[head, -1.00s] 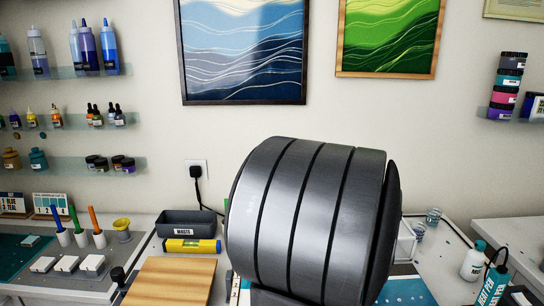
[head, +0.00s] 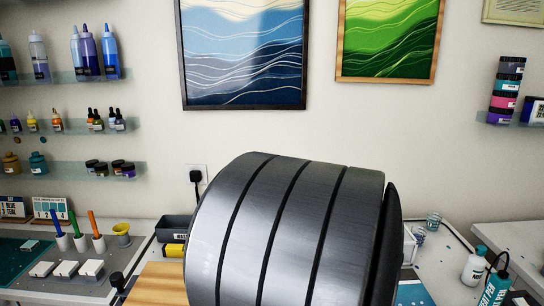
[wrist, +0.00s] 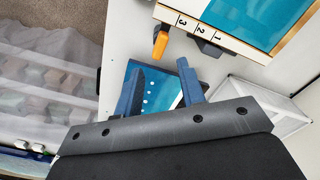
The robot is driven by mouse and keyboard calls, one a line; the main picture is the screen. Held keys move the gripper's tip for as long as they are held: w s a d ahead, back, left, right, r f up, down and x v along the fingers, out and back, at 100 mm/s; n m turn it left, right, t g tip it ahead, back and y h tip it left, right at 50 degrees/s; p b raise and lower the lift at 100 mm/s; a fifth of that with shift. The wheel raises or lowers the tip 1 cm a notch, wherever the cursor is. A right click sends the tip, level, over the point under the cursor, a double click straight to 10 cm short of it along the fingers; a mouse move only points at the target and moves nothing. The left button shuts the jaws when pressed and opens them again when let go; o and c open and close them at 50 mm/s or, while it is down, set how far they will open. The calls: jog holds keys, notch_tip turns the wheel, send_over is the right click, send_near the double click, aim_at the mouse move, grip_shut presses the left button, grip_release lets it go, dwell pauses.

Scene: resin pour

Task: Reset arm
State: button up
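My gripper (wrist: 161,66) shows in the wrist view with its two blue fingers spread apart. No held object can be seen between them. A teal piece with white dots (wrist: 150,98) shows behind the gap, and it looks to lie below the fingers. In the head view my own large grey arm link fills the lower middle, and my gripper is hidden there.
A board edge numbered 1 to 3 (wrist: 197,28) and an orange-tipped tool (wrist: 160,43) lie close ahead of the fingers. A white open bin (wrist: 268,108) is right. A wooden board (head: 160,283) and waste bin (head: 176,227) are partly behind my arm.

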notch_tip(320, 180, down, 7)
jog(key=shift+f, duration=0.15)
jog(key=m, duration=0.6)
jog(key=shift+m, duration=0.3)
notch_tip(320, 180, up, 18)
jog(key=shift+m, duration=0.3)
notch_tip(320, 180, down, 16)
jog(key=shift+f, duration=0.15)
dwell(0.8)
